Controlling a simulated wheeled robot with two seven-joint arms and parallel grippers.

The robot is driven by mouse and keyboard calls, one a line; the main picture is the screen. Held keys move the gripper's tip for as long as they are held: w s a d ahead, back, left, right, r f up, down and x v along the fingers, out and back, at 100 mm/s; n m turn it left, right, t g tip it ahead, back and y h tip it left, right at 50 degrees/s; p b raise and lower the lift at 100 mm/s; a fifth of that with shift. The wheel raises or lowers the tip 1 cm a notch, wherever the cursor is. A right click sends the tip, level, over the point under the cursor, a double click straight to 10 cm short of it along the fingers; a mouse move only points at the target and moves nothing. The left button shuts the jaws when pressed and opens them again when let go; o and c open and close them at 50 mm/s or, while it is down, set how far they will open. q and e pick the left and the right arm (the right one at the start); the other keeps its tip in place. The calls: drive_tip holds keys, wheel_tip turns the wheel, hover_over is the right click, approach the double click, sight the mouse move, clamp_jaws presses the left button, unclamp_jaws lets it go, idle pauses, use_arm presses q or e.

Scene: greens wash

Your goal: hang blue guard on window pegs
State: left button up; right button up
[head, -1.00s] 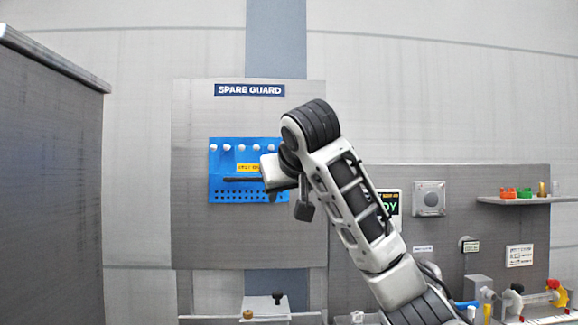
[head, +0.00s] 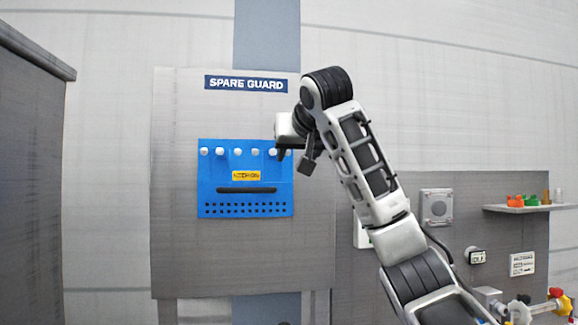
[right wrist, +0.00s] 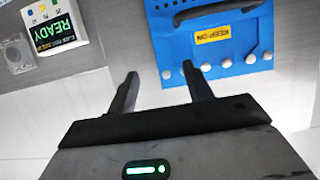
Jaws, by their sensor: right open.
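The blue guard (head: 245,208) hangs flat on a grey panel (head: 182,245) under a "SPARE GUARD" sign (head: 246,83). It has a dark handle (head: 246,190), a yellow label, rows of small holes below, and several white round pegs (head: 237,151) along its top. My right gripper (head: 283,154) is at the guard's upper right corner, overlapping it in the head view. In the right wrist view the jaws (right wrist: 160,70) are open and empty, with the guard (right wrist: 222,55) beyond them, inverted. I cannot tell any window pegs apart from these. My left gripper is not in view.
A dark tall cabinet (head: 28,180) stands at the far left. A "READY" display (right wrist: 55,30) is beside the panel, mostly hidden by my arm in the head view. A shelf (head: 530,208) with small coloured items and pipe fittings (head: 545,305) are at the right.

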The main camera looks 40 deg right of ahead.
sight(287, 156)
drive_tip(key=p+x, duration=0.2)
drive_tip(key=x, duration=0.8)
drive_tip(key=shift+a, duration=0.1)
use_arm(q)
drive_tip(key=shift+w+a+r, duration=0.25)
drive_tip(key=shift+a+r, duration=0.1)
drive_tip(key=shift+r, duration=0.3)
use_arm(e)
clamp_jaws()
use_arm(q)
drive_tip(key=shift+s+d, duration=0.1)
use_arm(e)
drive_tip(key=shift+a, duration=0.1)
drive_tip(key=shift+r, duration=0.35)
drive_tip(key=shift+s+r, duration=0.1)
drive_tip(key=shift+r, duration=1.85)
